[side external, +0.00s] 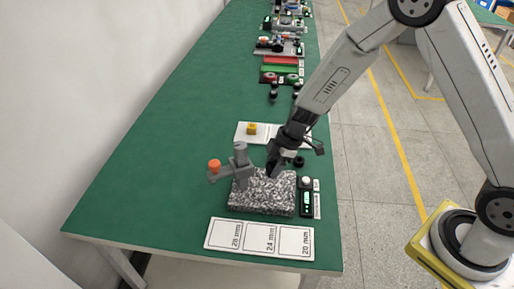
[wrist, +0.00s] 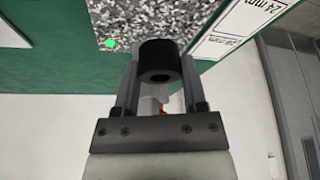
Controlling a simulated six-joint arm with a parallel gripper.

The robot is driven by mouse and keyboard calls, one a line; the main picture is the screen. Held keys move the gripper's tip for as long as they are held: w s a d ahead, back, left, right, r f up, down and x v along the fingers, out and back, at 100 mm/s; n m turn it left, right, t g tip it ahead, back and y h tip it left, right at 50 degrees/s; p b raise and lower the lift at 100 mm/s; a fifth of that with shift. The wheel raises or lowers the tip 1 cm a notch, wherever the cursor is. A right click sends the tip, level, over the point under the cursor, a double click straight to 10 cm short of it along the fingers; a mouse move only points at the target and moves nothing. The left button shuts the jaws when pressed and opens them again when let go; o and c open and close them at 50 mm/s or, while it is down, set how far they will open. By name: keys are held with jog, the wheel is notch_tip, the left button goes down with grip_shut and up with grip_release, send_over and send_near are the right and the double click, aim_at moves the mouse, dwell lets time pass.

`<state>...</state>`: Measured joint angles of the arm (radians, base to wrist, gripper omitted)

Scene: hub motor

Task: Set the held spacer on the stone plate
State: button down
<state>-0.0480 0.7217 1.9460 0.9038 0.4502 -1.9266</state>
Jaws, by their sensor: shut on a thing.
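My gripper (side external: 274,166) is over the speckled stone plate (side external: 265,203) in the side view. In the wrist view my gripper (wrist: 160,78) is shut on a black cylindrical spacer (wrist: 160,52) with a hole in its end. The stone plate (wrist: 190,18) shows beyond the spacer, with a green dot (wrist: 111,44) on it just left of the spacer. In the side view the spacer is hard to tell from the dark fingers. I cannot tell whether it touches the plate.
A grey gauge stand (side external: 241,168) with an orange knob (side external: 214,165) stands at the plate's left. A small display unit (side external: 306,198) is at its right. A size card (side external: 260,239) lies in front. Behind is a white mat (side external: 241,138) with a yellow part (side external: 252,128).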

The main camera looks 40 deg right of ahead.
aim_at(272, 187)
jog(key=shift+f, duration=0.25)
jog(key=shift+f, duration=2.2)
jog(key=shift+f, duration=0.65)
dwell(1.3)
jog(key=shift+c, duration=0.3)
grip_release()
jog(key=shift+o, duration=0.3)
jog(key=shift+r, duration=0.25)
jog(key=shift+r, duration=3.25)
